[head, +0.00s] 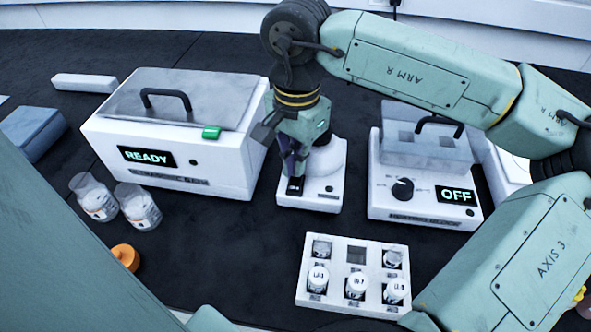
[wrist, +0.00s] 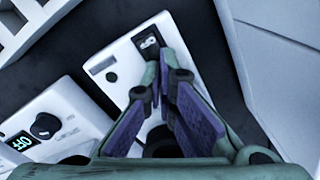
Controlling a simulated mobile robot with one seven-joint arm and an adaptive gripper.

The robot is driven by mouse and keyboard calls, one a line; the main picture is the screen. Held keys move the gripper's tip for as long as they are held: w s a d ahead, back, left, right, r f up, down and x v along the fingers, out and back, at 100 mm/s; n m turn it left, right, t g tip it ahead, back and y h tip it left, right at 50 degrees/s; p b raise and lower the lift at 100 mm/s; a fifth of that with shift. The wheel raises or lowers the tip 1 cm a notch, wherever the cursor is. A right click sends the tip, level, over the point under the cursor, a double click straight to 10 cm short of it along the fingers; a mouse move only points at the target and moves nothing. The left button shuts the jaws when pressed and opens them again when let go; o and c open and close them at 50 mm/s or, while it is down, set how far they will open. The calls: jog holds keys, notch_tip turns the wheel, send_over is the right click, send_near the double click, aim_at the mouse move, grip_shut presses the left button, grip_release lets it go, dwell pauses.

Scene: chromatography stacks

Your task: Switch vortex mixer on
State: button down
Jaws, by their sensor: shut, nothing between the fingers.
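The vortex mixer (head: 322,198) is a small white unit in the middle of the bench, between two larger instruments. Its black rocker switch (head: 295,187) is at the front left of its top. In the wrist view the mixer (wrist: 118,62) lies below my fingers and the switch (wrist: 148,42) shows just past their tips. My gripper (head: 291,174) is shut and empty, pointing down at the switch. In the wrist view the gripper's fingertips (wrist: 168,54) are beside the switch; I cannot tell whether they touch it. The gripper hides part of the mixer's top.
An ultrasonic bath (head: 220,170) reading READY stands close on the left. A heating block (head: 385,203) reading OFF stands close on the right. A white vial rack (head: 337,272) is in front. Two glass bottles (head: 140,208) and an orange cap (head: 126,257) are at left.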

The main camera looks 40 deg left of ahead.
jog(key=shift+f+b, duration=0.65)
jog(key=shift+f, duration=0.05)
jog(key=shift+r, duration=0.2)
jog(key=shift+r+p, duration=2.2)
jog(key=shift+r, duration=1.2)
jog(key=shift+f, duration=0.1)
